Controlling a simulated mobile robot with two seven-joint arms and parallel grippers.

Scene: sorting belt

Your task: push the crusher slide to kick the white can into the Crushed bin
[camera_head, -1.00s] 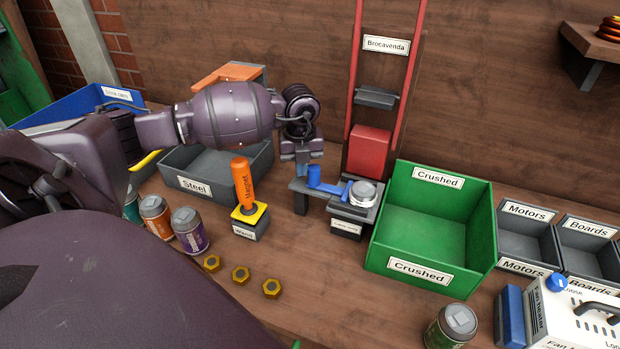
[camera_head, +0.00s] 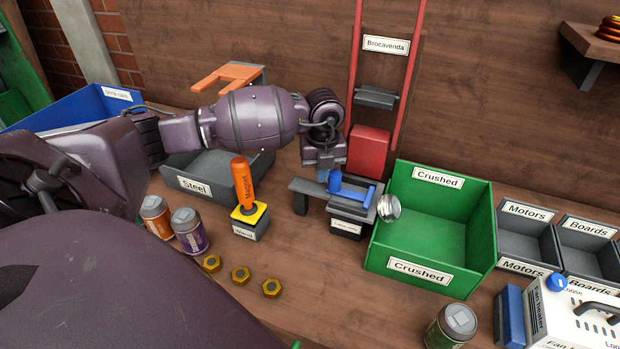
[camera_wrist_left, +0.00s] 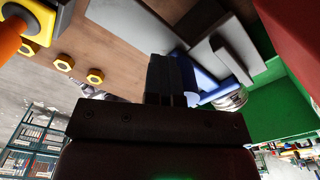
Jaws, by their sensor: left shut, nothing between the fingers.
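The blue crusher slide (camera_head: 352,189) lies on the grey crusher bed, its upright post beside my left gripper (camera_head: 323,177). My left gripper is shut with nothing in it, at the left side of the post; whether it touches is hard to tell. The flattened silvery white can (camera_head: 389,208) is tilted at the right end of the bed, at the left wall of the green Crushed bin (camera_head: 440,225). In the left wrist view the shut fingers (camera_wrist_left: 170,75) are next to the blue slide (camera_wrist_left: 212,85), with the can (camera_wrist_left: 230,100) beyond it. My right gripper is not in view.
A red press block (camera_head: 369,151) stands behind the crusher between red rails. The orange-handled magnet wand (camera_head: 243,185) stands to the left, near the grey Steel bin (camera_head: 196,185). Motors and Boards bins are at the right.

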